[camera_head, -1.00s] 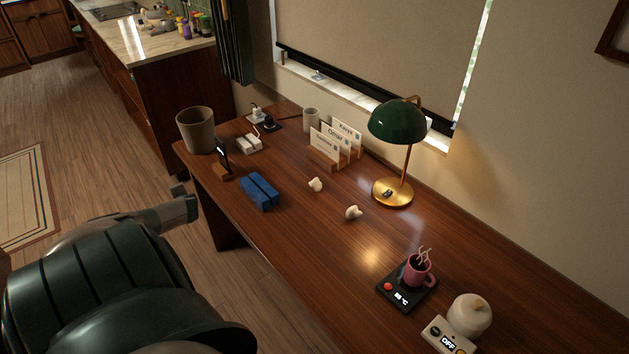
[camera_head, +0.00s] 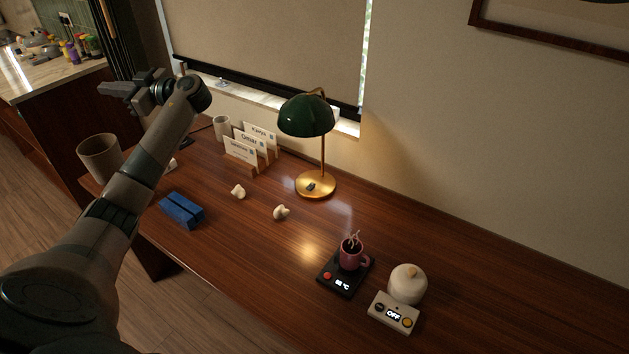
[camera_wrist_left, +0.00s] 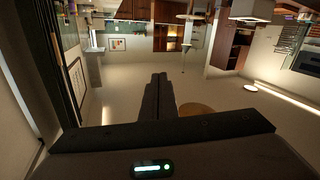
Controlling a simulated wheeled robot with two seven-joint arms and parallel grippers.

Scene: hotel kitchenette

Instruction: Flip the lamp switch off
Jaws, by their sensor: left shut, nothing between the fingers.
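The lamp (camera_head: 307,117) has a green shade and a brass stem, and stands on the wooden desk. Its round brass base (camera_head: 324,188) carries a small dark switch (camera_head: 311,187). Light falls on the desk below the shade, so the lamp looks lit. My left gripper (camera_head: 117,89) is raised at the upper left of the head view, well to the left of the lamp and apart from it. Its fingers are together and empty; they also show closed in the left wrist view (camera_wrist_left: 158,97). My right gripper is not in view.
Name cards (camera_head: 241,153), a blue case (camera_head: 181,210), two small cream pieces (camera_head: 281,212) and a bin (camera_head: 100,157) are around. Bare desk lies right of the lamp base.

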